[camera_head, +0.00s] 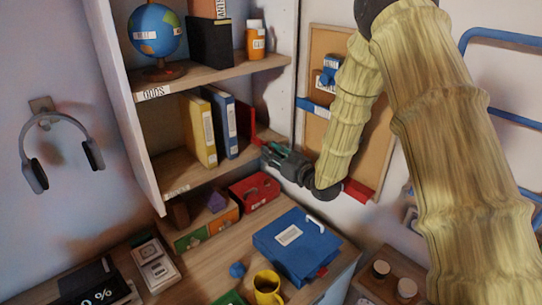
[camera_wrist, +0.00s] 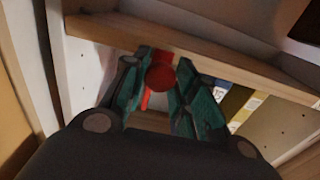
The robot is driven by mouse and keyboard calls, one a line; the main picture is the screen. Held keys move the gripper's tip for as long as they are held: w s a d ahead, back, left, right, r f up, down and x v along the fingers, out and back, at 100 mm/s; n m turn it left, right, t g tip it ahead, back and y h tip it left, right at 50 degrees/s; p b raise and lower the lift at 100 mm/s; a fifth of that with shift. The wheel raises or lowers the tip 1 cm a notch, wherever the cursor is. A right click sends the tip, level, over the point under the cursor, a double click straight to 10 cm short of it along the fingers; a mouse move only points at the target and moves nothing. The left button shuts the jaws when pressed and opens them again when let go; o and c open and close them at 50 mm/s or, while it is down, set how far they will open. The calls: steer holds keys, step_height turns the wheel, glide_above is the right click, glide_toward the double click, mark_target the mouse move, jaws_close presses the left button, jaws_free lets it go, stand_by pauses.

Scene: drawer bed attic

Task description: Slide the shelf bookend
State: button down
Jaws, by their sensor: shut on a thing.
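The red bookend (camera_head: 248,124) stands on the middle shelf, to the right of the upright binders. In the wrist view its red round part (camera_wrist: 159,78) sits between my gripper's fingers. My gripper (camera_head: 272,154) reaches in from the right at the open side of the shelf, and it also shows in the wrist view (camera_wrist: 158,90). It is shut on the bookend. The yellow binder (camera_head: 199,130) and the blue binder (camera_head: 221,122) stand to the left of the bookend. My fingers hide part of the bookend.
The shelf board (camera_head: 180,172) has bare room left of the binders. The upper board (camera_wrist: 200,55) crosses close to my fingers in the wrist view. A blue box file (camera_head: 297,246) and a yellow mug (camera_head: 267,287) are on the desk below. A corkboard (camera_head: 318,122) hangs behind my arm.

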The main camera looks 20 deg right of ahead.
steer(key=c, duration=1.1)
jaws_free()
steer(key=v, duration=1.2)
